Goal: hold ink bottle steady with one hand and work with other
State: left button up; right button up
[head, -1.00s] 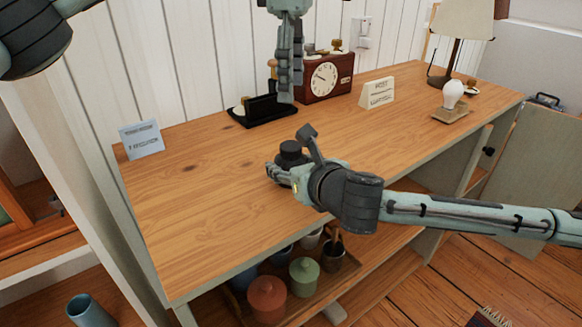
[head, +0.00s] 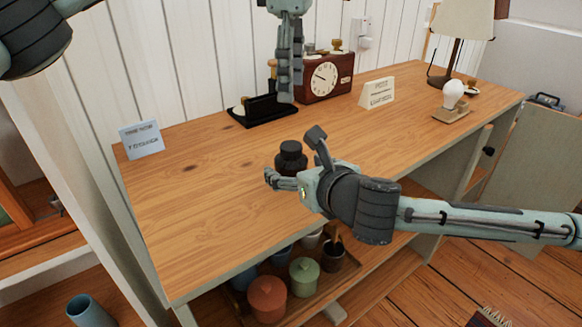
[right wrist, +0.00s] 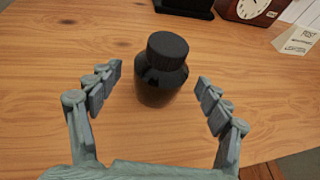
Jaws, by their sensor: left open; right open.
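The ink bottle (head: 291,157) is dark, with a black cap, and stands upright on the wooden desk top. In the right wrist view the bottle (right wrist: 162,75) stands between and just beyond the tips of my open right gripper (right wrist: 158,80); the fingers appear apart from it. In the head view my right gripper (head: 293,158) is low over the desk on the near side of the bottle.
A black stand (head: 262,110) with a stamp-like handle, a red clock box (head: 325,78), a cream sign (head: 377,91), a bulb on a base (head: 452,96) and a lamp (head: 460,25) line the back. A blue-grey card (head: 141,139) stands left. The desk's left front is clear.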

jog(key=v, duration=0.9)
